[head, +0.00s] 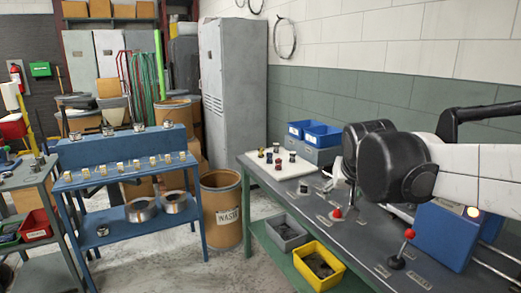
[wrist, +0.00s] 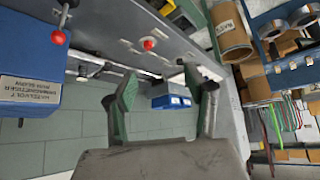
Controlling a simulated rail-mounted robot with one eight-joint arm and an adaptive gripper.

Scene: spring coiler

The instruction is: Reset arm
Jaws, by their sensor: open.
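My gripper (wrist: 169,82) shows in the wrist view with its two fingers spread wide and nothing between them. The wrist view is turned, with the bench top (wrist: 175,40) along its upper part. In the head view my arm reaches in from the right above the bench (head: 262,174); the gripper's fingers cannot be made out clearly there. A red button (head: 337,213) sits on the bench below the arm, and it also shows in the wrist view (wrist: 149,43). A lever with a red knob (head: 409,234) stands at the right, beside a blue box (head: 440,238).
Blue bins (head: 315,132) stand against the wall. A white board (head: 270,164) with several small spools lies on the bench. A waste barrel (head: 221,210) and a blue rack (head: 120,182) stand left.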

